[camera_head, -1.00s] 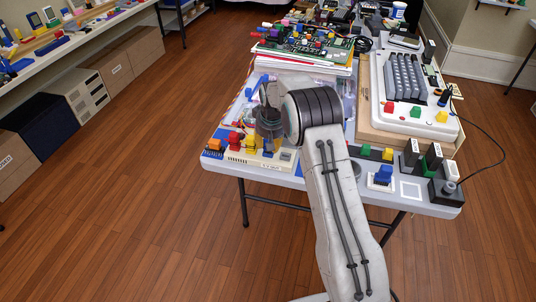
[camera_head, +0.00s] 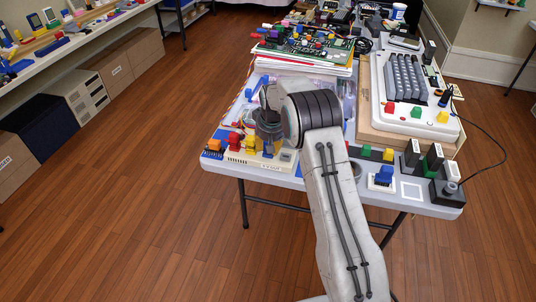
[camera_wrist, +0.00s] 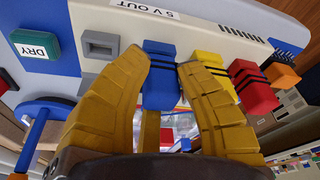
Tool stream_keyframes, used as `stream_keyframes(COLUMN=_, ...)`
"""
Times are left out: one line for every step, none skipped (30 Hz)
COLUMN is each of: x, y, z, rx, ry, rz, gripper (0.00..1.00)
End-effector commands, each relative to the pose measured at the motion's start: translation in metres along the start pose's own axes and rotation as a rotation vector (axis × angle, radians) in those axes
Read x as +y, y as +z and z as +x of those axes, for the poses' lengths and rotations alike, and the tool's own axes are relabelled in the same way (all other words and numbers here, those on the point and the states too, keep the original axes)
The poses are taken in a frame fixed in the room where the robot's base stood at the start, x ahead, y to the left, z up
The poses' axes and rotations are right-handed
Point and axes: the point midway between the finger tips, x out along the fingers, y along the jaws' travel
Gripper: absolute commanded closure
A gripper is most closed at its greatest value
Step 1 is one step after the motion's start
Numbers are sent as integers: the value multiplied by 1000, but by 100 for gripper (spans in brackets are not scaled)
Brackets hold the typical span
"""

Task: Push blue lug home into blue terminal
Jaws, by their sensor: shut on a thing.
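The blue lug (camera_wrist: 160,85) is a blue block with dark bands, between the two yellow fingers of my gripper (camera_wrist: 163,70) in the wrist view. The fingers are shut on its sides. Its far end meets the cream front of the power unit (camera_wrist: 205,22), marked 5 V OUT, where the blue terminal is not clearly distinguishable from the lug. I cannot tell how deep the lug sits. In the head view my gripper (camera_head: 268,128) points down over the cream unit (camera_head: 242,158) at the table's front left, and hides most of the blue piece.
A yellow block (camera_wrist: 215,75) and a red block (camera_wrist: 252,85) stand close beside the right finger, with an orange connector (camera_wrist: 284,76) beyond. A grey square socket (camera_wrist: 100,45) and a green DRY block (camera_wrist: 35,44) lie left. A board stack (camera_head: 300,65) stands behind.

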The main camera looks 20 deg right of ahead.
Motion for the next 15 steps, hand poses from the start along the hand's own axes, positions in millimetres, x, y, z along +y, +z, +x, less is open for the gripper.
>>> stream_keyframes(x=0, y=1, z=3, rx=-2, ry=0, rz=0, gripper=100)
stream_keyframes(x=0, y=1, z=3, rx=-2, ry=0, rz=0, gripper=100)
stream_keyframes(x=0, y=2, z=4, rx=-2, ry=0, rz=1, gripper=100)
stream_keyframes(x=0, y=1, z=3, rx=-2, ry=0, rz=1, gripper=65)
stream_keyframes(x=0, y=1, z=3, rx=-2, ry=0, rz=1, gripper=63)
stream_keyframes(x=0, y=1, z=3, rx=-2, ry=0, rz=1, gripper=59)
stream_keyframes(x=0, y=1, z=3, rx=-2, ry=0, rz=1, gripper=57)
stream_keyframes(x=0, y=1, z=3, rx=-2, ry=0, rz=1, gripper=54)
stream_keyframes(x=0, y=1, z=3, rx=-2, ry=0, rz=1, gripper=50)
stream_keyframes(x=0, y=1, z=3, rx=-2, ry=0, rz=1, gripper=48)
stream_keyframes(x=0, y=1, z=2, rx=-2, ry=0, rz=0, gripper=45)
stream_keyframes(x=0, y=1, z=2, rx=-1, ry=0, rz=0, gripper=41)
stream_keyframes(x=0, y=1, z=2, rx=-1, ry=0, rz=0, gripper=41)
stream_keyframes(x=0, y=1, z=2, rx=-1, ry=0, rz=0, gripper=41)
stream_keyframes(x=0, y=1, z=2, rx=-1, ry=0, rz=0, gripper=41)
